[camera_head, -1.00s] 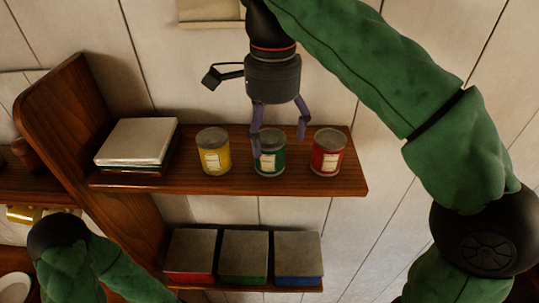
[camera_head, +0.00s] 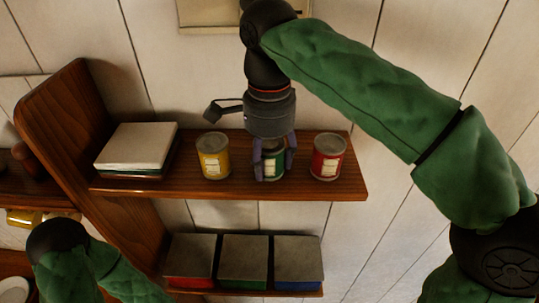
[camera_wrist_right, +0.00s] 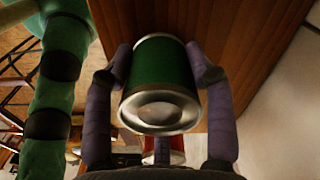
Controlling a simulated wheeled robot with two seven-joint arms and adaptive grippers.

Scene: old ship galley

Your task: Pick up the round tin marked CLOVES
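Three round tins with pale labels stand upright on the upper wooden shelf: a yellow tin (camera_head: 214,156), a green tin (camera_head: 273,164) and a red tin (camera_head: 328,156). The label words are too small to read, so I cannot tell which says CLOVES. My right gripper (camera_head: 273,172) is down over the green tin, with one finger on each side. In the right wrist view, the gripper's (camera_wrist_right: 160,70) fingertips press against the sides of the green tin (camera_wrist_right: 161,68). The tin appears still on the shelf. My left gripper is out of view.
Red, green and blue square tins (camera_head: 242,262) stand on the lower shelf. The yellow and red round tins stand close beside my right gripper. A wall is behind.

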